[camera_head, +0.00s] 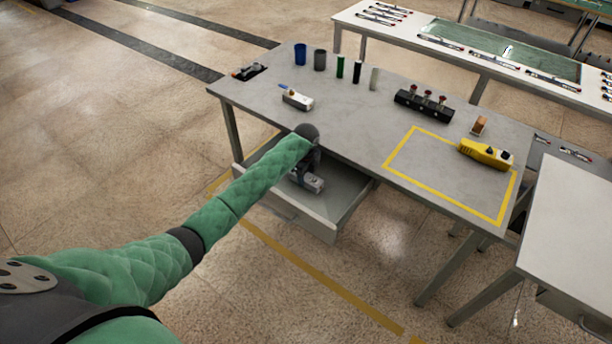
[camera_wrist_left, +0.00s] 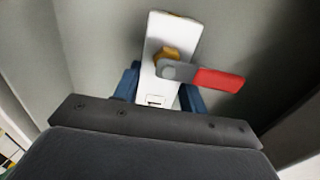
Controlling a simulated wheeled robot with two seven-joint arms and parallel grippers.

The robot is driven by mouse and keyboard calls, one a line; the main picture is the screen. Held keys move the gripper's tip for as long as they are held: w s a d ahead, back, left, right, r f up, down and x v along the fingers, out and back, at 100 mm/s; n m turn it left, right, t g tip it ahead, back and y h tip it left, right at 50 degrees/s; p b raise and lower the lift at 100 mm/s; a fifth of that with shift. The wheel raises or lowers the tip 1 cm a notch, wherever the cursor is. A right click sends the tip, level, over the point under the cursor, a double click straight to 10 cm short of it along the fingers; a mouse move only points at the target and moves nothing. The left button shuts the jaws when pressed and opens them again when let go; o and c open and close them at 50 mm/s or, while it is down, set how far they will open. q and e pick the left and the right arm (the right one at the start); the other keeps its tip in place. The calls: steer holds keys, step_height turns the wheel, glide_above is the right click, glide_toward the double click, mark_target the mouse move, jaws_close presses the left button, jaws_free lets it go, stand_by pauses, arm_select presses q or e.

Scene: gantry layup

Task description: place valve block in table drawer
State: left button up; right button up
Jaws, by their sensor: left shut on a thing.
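The valve block (camera_wrist_left: 162,65) in the left wrist view is a white block with an orange-and-grey fitting and a red lever. My left gripper (camera_wrist_left: 158,88) is shut on it, with one blue finger on each side. In the head view my left gripper (camera_head: 307,180) points down inside the open table drawer (camera_head: 343,197), and a pale end of the block (camera_head: 317,186) shows beside it. The grey drawer walls surround the block in the wrist view. I cannot tell whether the block touches the drawer floor. My right gripper is not in view.
The grey table (camera_head: 350,120) carries a white block with a blue part (camera_head: 297,98), several cups and cylinders (camera_head: 320,60), a black manifold (camera_head: 424,105) and a yellow tool (camera_head: 486,153). The yellow-taped square (camera_head: 420,165) is mostly bare. A white table (camera_head: 575,225) stands at right.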

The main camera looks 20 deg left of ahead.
mark_target(306, 176)
arm_select(q)
steer(key=o, duration=1.2)
steer(key=shift+f, duration=0.15)
steer(key=shift+r, duration=0.4)
step_height(306, 176, up, 12)
steer(key=b, duration=0.3)
steer(key=shift+f, duration=0.25)
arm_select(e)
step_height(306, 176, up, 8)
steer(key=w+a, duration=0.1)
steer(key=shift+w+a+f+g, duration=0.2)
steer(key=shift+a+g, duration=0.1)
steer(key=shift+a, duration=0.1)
